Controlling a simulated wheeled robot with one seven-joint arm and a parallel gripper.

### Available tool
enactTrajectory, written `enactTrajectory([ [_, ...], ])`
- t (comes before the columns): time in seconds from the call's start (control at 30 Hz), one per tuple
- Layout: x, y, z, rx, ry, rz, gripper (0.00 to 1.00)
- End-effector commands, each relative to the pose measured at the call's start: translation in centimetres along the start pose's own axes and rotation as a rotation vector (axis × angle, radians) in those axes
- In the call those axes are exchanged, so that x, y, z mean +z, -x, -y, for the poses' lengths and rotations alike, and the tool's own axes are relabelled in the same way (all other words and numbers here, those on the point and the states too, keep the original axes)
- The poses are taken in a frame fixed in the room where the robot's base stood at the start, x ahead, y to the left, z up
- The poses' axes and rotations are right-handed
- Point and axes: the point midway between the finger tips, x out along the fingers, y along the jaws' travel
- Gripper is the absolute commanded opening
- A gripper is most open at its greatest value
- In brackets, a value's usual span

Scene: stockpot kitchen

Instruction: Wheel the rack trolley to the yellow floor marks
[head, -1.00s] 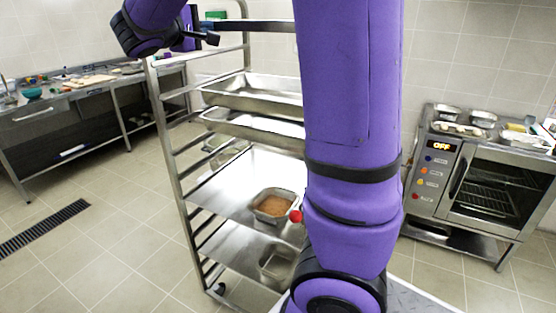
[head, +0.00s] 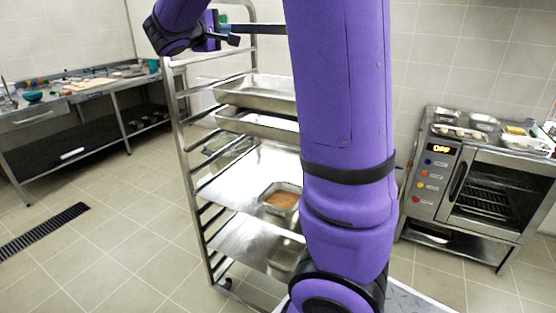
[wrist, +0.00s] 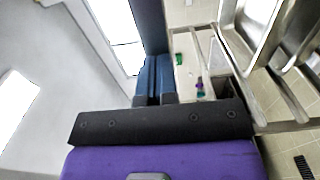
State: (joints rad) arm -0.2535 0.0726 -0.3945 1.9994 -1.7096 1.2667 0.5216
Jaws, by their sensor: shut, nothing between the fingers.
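The rack trolley (head: 187,165) is a tall steel frame with side rails, standing upright left of centre in the head view. It carries steel trays (head: 262,97) on its upper levels and a pan with brown contents (head: 281,199) on a lower shelf. My purple arm hides much of its right side. My gripper (head: 234,39) is shut and empty at the trolley's top end; I cannot tell whether it touches the frame. In the wrist view the fingers (wrist: 155,78) are together, with the trolley's rails (wrist: 287,94) to their right. No yellow floor marks are in view.
A steel worktable (head: 85,90) stands at the back left, and an oven (head: 480,185) with small pans on top stands at the right. A dark floor drain (head: 42,233) lies at the left. The tiled floor (head: 120,220) left of the trolley is clear.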

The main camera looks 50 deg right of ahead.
Motion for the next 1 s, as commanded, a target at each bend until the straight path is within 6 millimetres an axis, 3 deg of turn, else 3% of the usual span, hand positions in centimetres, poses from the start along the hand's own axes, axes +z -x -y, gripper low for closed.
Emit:
enactTrajectory([
  [0.57,0.0,-1.0,0.0,0.0,0.0,0.001,0.0],
  [1.0,0.0,-4.0,0.0,0.0,0.0,0.002,0.0],
])
